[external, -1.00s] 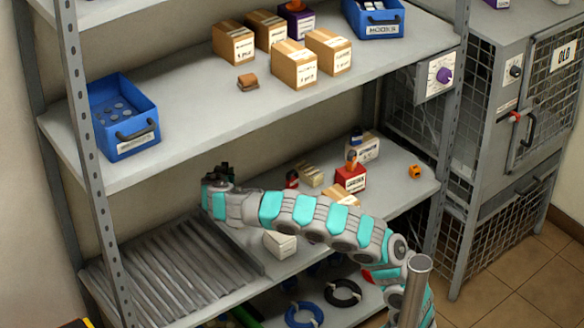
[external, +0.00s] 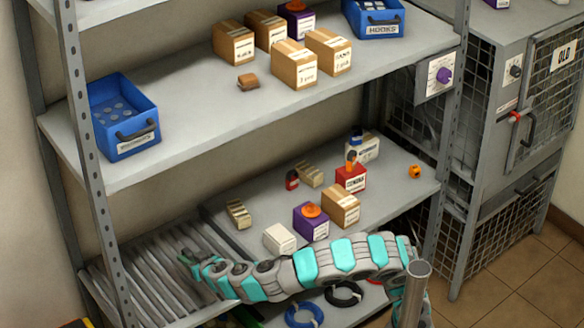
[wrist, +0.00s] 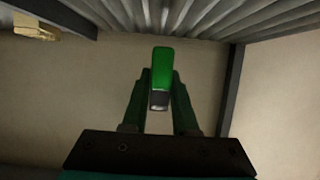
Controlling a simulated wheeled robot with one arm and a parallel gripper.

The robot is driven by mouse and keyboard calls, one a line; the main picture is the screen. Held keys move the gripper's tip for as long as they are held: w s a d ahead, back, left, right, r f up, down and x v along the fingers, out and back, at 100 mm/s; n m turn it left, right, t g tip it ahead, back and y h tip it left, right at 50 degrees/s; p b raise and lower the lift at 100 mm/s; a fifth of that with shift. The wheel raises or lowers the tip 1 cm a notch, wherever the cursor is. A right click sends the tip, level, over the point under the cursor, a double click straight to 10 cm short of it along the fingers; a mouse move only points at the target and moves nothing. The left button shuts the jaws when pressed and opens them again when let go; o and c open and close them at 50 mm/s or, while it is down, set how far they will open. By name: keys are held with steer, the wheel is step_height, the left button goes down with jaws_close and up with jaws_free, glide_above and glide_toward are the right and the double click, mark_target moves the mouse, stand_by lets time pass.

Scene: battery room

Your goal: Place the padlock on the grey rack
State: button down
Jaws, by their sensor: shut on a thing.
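The grey rack (external: 130,272) is a slatted, ridged surface at the lower left of the shelving in the external view. Its ridges (wrist: 265,15) also cross the top of the wrist view. My gripper (external: 190,260) is over the rack's right part in the external view. In the wrist view my gripper (wrist: 160,82) is shut on a green thing with a grey end, which looks to be the padlock (wrist: 162,75). The padlock's full shape is hidden from this angle, and I cannot tell whether it touches the rack.
On the same shelf, right of the rack, stand a white box (external: 279,239), a purple box (external: 311,222), a cardboard box (external: 341,206), a red box (external: 351,179) and a small orange thing (external: 415,171). A shelf post (external: 95,170) rises at the left.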

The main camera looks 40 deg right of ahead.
mark_target(192, 284)
steer(key=shift+f, duration=3.3)
steer(key=shift+f+b, duration=0.2)
steer(key=shift+b, duration=0.15)
steer(key=c, duration=0.7)
jaws_free()
steer(key=shift+r, duration=0.1)
steer(key=shift+r+p, duration=0.2)
steer(key=shift+p, duration=0.25)
steer(key=shift+b+v, duration=0.4)
steer(key=shift+v, duration=1.55)
steer(key=shift+f, duration=0.1)
